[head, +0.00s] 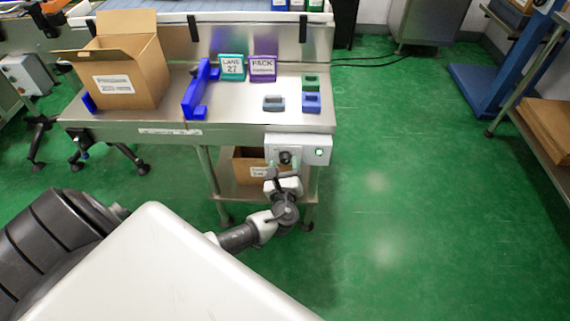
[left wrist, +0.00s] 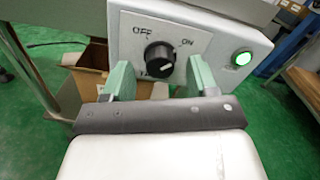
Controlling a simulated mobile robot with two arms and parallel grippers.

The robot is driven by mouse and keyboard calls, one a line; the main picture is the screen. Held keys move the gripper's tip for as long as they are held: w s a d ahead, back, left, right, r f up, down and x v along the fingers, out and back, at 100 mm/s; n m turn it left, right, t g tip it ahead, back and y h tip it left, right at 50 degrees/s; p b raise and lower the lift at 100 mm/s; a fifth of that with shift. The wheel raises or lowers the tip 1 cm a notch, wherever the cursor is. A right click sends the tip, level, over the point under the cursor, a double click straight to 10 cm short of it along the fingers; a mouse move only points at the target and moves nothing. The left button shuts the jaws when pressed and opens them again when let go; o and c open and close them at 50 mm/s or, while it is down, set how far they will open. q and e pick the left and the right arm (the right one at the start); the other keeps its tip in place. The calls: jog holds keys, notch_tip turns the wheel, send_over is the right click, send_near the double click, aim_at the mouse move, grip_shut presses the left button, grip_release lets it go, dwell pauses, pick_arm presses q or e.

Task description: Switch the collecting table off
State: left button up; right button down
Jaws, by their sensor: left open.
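The collecting table (head: 240,120) is a steel table with a grey-white control box (head: 313,150) on its front right corner. The box carries a black rotary knob (head: 285,157), which also shows in the left wrist view (left wrist: 160,58), between the OFF and ON labels. A round green lamp (left wrist: 243,58) on the box is lit. My left gripper (head: 284,167) is open right in front of the box. In the left wrist view, its two green fingers stand on either side of the knob; contact cannot be told.
On the table stand an open cardboard box (head: 128,65), a blue bracket (head: 195,92), a teal sign (head: 232,67), a purple sign (head: 262,68) and several small blocks. Another carton (head: 247,165) sits on the shelf below. Green floor to the right is clear.

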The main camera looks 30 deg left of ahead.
pick_arm(q)
jog(key=shift+w+a, duration=0.25)
jog(key=shift+w, duration=0.2)
jog(key=c, duration=0.9)
